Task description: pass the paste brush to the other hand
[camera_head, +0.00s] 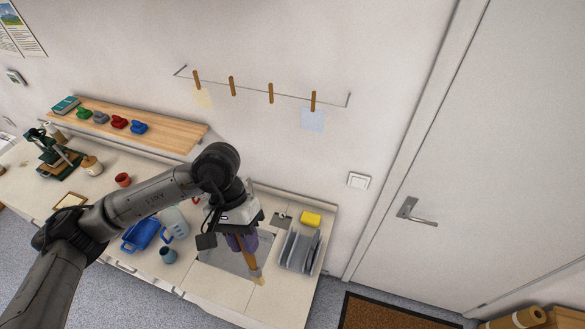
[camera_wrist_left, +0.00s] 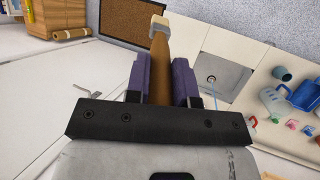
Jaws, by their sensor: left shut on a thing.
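My left gripper (camera_head: 242,243) is shut on the paste brush (camera_head: 251,262), above the sink area of the counter. The brush has a brown wooden handle and a pale end that points down and forward from the fingers. In the left wrist view the brush (camera_wrist_left: 158,62) stands between the two purple fingers of the left gripper (camera_wrist_left: 161,80), its pale end farthest from them. The part of the handle deep between the fingers is hidden. My right gripper is in neither view.
A grey dish rack (camera_head: 299,250) and yellow sponge (camera_head: 311,219) stand right of the sink (camera_head: 222,262). A blue tub (camera_head: 140,235), a pale jug (camera_head: 175,224) and a blue-grey cup (camera_head: 168,255) stand left. The front right counter is clear.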

